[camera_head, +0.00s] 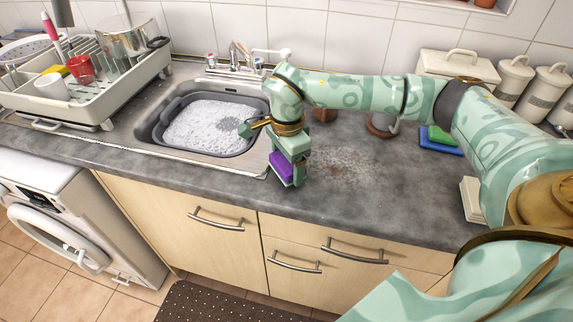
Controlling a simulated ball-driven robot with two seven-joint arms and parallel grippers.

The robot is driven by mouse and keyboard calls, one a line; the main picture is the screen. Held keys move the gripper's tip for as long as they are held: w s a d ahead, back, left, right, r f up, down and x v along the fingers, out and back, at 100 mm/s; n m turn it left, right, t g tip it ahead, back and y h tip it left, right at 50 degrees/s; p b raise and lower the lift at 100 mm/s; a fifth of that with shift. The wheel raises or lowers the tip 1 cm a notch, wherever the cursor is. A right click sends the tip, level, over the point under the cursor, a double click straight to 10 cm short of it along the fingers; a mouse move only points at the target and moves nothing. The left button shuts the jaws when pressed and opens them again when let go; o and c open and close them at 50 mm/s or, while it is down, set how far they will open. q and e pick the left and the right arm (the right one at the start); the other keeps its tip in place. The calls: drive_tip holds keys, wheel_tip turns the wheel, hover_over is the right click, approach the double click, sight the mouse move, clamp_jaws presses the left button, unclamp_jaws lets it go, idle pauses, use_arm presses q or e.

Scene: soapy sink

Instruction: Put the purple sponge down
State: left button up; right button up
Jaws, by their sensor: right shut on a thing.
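The purple sponge (281,166) is at the lower end of my right gripper (284,176), near the front edge of the grey worktop and just right of the sink. The gripper points down and is shut on the sponge. The fingers partly cover the sponge, and I cannot tell whether it touches the worktop. My left gripper is not in view.
The sink basin (165,142) holds foamy water. A pale dirty patch (345,172) lies on the worktop (400,193) right of the gripper. Green (440,136) and blue (436,147) sponges lie farther back. A dish rack (70,112) stands at left.

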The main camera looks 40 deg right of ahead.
drive_tip(key=shift+f, duration=0.35)
drive_tip(key=shift+f, duration=0.45)
drive_tip(key=o, duration=1)
drive_tip(key=shift+c, duration=0.2)
wheel_tip(320, 180, up, 13)
drive_tip(key=p, duration=0.3)
